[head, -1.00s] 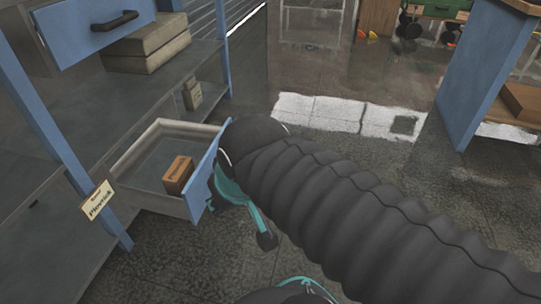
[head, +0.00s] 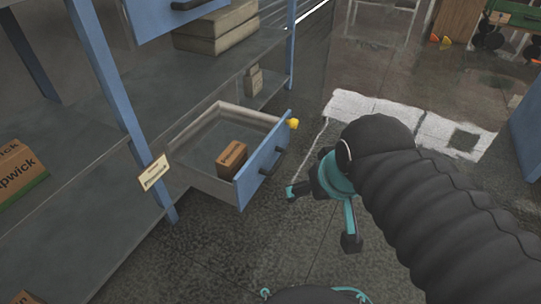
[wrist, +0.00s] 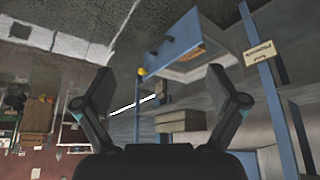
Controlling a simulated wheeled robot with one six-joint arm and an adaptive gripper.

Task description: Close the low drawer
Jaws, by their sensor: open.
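The low drawer has a blue front (head: 262,165) with a dark handle (head: 271,160) and grey walls. It is pulled out from the shelf unit, with a brown box (head: 231,158) inside. A small yellow piece (head: 293,123) shows at the front's far top corner. My gripper (head: 322,214) is open and empty, to the right of the drawer front and apart from it. In the wrist view, upside down, the drawer front (wrist: 180,36) appears above and beyond the spread fingers of my gripper (wrist: 160,75).
A blue post (head: 112,85) with a label (head: 154,172) stands left of the drawer. An upper drawer (head: 165,22) is above. Boxes (head: 215,30) sit on the shelf. The floor right of the drawer is open, with a blue bench side (head: 526,115) at the far right.

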